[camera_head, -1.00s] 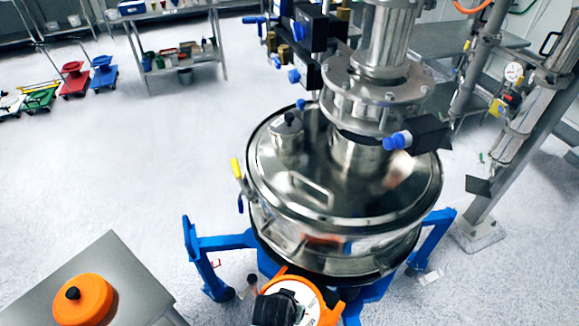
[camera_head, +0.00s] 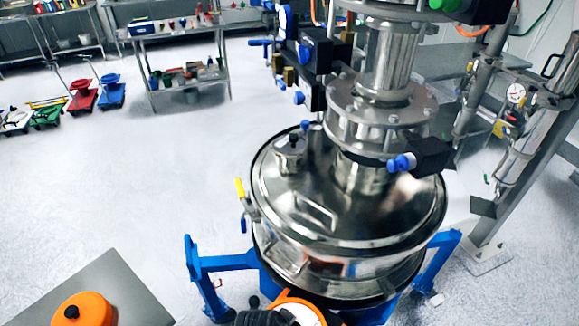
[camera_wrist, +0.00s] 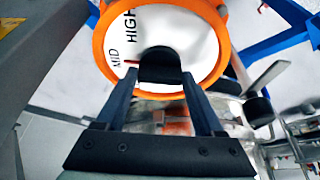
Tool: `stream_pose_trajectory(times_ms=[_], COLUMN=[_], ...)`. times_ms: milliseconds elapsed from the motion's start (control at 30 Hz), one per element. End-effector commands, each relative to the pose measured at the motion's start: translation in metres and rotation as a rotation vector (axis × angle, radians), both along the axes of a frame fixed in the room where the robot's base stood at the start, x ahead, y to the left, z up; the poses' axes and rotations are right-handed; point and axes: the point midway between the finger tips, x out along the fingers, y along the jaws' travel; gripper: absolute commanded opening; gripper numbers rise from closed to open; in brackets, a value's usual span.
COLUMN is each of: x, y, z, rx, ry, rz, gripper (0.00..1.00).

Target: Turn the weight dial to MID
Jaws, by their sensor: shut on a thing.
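The weight dial (camera_wrist: 188,27) has a white face with an orange rim. Its MID and HIGH lettering shows at the left and upper left of the face in the wrist view. A black knob (camera_wrist: 160,62) sits on the face, and a short red mark shows left of it, near MID. My gripper (camera_wrist: 160,78) is shut on the knob, with one dark finger on each side. In the head view the dial (camera_head: 304,306) is cut off by the bottom edge, and its lettering cannot be read there.
The steel sifter drum (camera_head: 300,225) stands on a blue frame (camera_head: 225,263) just behind the dial. A grey table (camera_head: 118,282) with an orange round object (camera_head: 84,310) is at the lower left.

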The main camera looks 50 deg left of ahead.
Motion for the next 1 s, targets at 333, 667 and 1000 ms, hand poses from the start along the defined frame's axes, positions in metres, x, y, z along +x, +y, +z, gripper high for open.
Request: stream_pose_trajectory(times_ms=[333,667,1000], x=[0.000,-0.002,-0.020], y=[0.000,0.000,-0.003], z=[0.000,0.004,0.050], rx=[0.001,0.001,0.003], ry=[0.000,0.000,-0.002], rz=[0.000,0.000,0.001], gripper=[1.00,1.00,1.00])
